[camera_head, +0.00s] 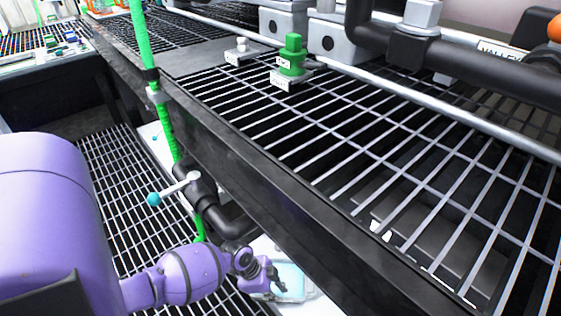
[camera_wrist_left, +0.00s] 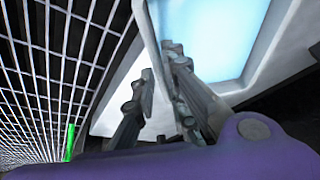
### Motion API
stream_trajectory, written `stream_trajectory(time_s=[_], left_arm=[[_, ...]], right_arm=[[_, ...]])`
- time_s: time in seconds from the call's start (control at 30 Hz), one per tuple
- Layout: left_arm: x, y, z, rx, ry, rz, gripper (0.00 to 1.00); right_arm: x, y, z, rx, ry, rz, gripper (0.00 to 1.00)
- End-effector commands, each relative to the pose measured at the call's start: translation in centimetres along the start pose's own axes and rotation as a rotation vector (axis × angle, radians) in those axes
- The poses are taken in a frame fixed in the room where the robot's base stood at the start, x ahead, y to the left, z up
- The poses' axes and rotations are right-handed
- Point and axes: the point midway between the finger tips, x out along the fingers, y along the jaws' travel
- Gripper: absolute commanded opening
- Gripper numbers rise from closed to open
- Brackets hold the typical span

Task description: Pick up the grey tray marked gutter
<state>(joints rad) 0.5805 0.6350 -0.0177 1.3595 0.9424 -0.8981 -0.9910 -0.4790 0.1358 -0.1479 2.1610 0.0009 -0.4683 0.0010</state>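A pale grey-white tray (camera_head: 311,291) with a light blue inside sits low beside the grated bench, at the bottom of the head view. No gutter marking can be read on it. In the left wrist view the tray (camera_wrist_left: 283,56) fills the upper right, with its pale rim running down near the fingers. My left gripper (camera_head: 277,284) is at the tray's near side. Its two fingers (camera_wrist_left: 159,64) stand apart, with the tray's edge seen between and beyond them. I cannot tell whether they touch it. My right gripper is not in view.
The grated bench (camera_head: 300,130) with its dark side beam (camera_head: 270,215) rises right of my left arm. A green hose (camera_head: 143,45), a teal-knobbed valve lever (camera_head: 172,189) and a black pipe (camera_head: 228,216) stand close to the arm. Floor grating (camera_head: 120,190) lies left.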

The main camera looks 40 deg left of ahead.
Motion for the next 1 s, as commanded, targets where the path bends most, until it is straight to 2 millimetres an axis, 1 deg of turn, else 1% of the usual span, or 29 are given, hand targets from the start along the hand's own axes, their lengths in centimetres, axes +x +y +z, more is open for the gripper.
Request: stream_trajectory(time_s=[0.03, 0.1, 0.2, 0.43, 0.53, 1.0], left_arm=[[1.3, 0.1, 0.3, -0.003, -0.001, 0.003, 0.12], [2.5, 0.1, 0.3, -0.004, 0.001, 0.004, 0.12], [3.5, 0.0, 0.3, -0.002, 0.000, 0.002, 0.12], [3.4, 0.0, 0.2, -0.001, 0.000, 0.000, 0.12], [3.4, 0.0, 0.2, -0.001, 0.000, 0.000, 0.00], [3.4, -0.1, 0.1, 0.000, 0.002, -0.002, 0.00]], right_arm=[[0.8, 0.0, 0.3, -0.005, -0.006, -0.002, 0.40], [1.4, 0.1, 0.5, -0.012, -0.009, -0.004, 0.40], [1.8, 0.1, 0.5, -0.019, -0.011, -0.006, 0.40], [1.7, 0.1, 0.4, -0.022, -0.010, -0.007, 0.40], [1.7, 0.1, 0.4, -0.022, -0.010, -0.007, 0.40], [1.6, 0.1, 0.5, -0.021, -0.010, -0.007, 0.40]])
